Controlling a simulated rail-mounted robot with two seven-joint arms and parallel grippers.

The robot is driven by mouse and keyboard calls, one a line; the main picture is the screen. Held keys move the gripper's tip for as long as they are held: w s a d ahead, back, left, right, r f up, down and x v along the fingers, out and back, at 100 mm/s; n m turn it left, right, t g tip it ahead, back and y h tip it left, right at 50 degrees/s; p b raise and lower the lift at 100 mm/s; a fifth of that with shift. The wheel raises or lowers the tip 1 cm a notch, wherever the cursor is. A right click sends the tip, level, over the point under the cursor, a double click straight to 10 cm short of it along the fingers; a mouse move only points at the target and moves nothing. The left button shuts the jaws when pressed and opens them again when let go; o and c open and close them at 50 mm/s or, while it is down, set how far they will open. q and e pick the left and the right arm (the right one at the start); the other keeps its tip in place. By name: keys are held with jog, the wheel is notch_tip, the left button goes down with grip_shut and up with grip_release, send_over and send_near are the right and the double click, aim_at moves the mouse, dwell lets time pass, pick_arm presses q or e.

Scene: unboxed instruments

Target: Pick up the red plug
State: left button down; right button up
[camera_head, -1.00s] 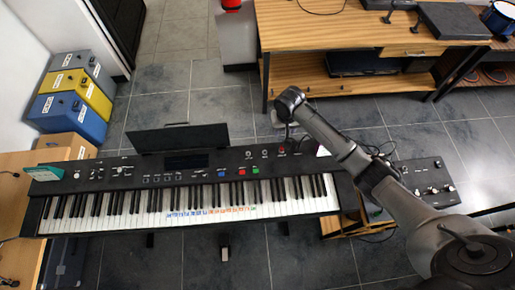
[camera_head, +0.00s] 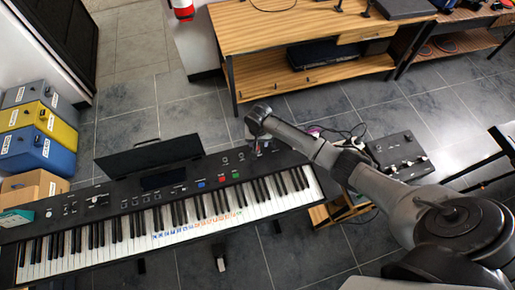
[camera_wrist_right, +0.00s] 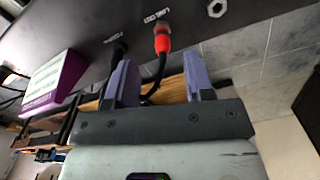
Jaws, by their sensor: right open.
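The red plug (camera_wrist_right: 162,40) shows in the right wrist view, seated in the dark panel of the keyboard (camera_wrist_right: 95,30), with a black cable running from it. A black plug (camera_wrist_right: 120,48) sits beside it to the left. My right gripper (camera_wrist_right: 160,80) is open, its two purple-grey fingers apart and empty. The red plug is ahead of the gap between the fingertips and apart from them. In the head view, my right arm reaches to the back right end of the keyboard (camera_head: 150,195); the red plug cannot be made out there. My left gripper is not in view.
A white and purple box (camera_wrist_right: 55,82) is left of the fingers in the wrist view. In the head view, a black pedal unit (camera_head: 400,153) with cables lies right of my arm. A wooden workbench (camera_head: 290,30) stands behind. Boxes (camera_head: 35,140) are at the left.

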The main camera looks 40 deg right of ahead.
aim_at(258, 147)
jog(key=shift+w+a+f, duration=0.1)
jog(key=shift+f, duration=2.55)
grip_shut()
